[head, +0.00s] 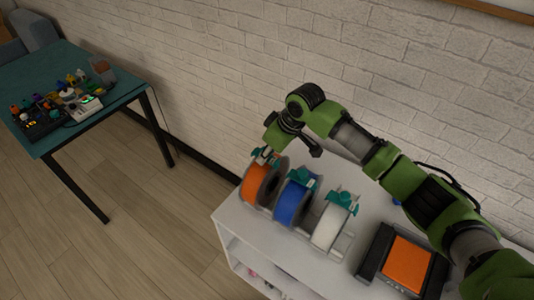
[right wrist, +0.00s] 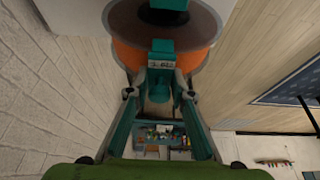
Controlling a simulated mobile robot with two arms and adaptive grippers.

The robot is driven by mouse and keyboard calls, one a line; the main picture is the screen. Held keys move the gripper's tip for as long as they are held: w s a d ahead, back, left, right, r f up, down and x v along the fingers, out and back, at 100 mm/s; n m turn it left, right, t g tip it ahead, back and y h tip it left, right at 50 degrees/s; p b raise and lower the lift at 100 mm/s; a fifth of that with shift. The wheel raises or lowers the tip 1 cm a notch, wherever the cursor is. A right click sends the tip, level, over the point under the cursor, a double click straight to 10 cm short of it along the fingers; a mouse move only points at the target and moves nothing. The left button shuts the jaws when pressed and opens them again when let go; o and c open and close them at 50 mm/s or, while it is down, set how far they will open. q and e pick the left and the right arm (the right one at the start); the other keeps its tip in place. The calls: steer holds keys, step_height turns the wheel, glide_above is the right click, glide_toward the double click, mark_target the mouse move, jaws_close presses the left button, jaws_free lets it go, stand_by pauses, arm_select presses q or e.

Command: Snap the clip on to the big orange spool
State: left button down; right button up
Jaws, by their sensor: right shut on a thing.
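The big orange spool (head: 257,183) stands upright at the left end of the white shelf unit's top. It fills the upper part of the right wrist view (right wrist: 125,52). A teal clip (right wrist: 161,46) with a small label is between my right gripper's fingertips (right wrist: 160,82) and lies over the spool's near rim in that view. I cannot tell whether it is snapped on. In the head view my right gripper (head: 265,154) is at the top of the orange spool, shut on the clip, which is mostly hidden there. My left gripper is not in view.
A blue spool (head: 290,206) and a white spool (head: 328,229) stand to the right, with teal clips at their tops. A black device with an orange panel (head: 407,262) sits further right. The brick wall (head: 210,75) is close behind. A teal table (head: 62,57) with small items stands left.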

steer(key=shift+s+d+f, duration=0.15)
steer(key=shift+s+f, duration=0.15)
steer(key=shift+f, duration=0.3)
steer(key=shift+s+d+f, duration=0.1)
steer(key=shift+s+f, duration=0.15)
steer(key=shift+f, duration=0.3)
steer(key=o, duration=0.8)
steer(key=shift+o, duration=0.2)
steer(key=shift+w+a+f, duration=0.15)
steer(key=shift+w+f, duration=0.05)
steer(key=shift+w, duration=0.15)
steer(key=o, duration=1.1)
steer(key=shift+r, duration=0.1)
steer(key=shift+w+r, duration=0.15)
steer(key=shift+w, duration=0.05)
steer(key=shift+r+p, duration=0.5)
steer(key=shift+r, duration=0.1)
step_height(320, 180, up, 4)
steer(key=p, duration=0.4)
steer(key=shift+r, duration=1.1)
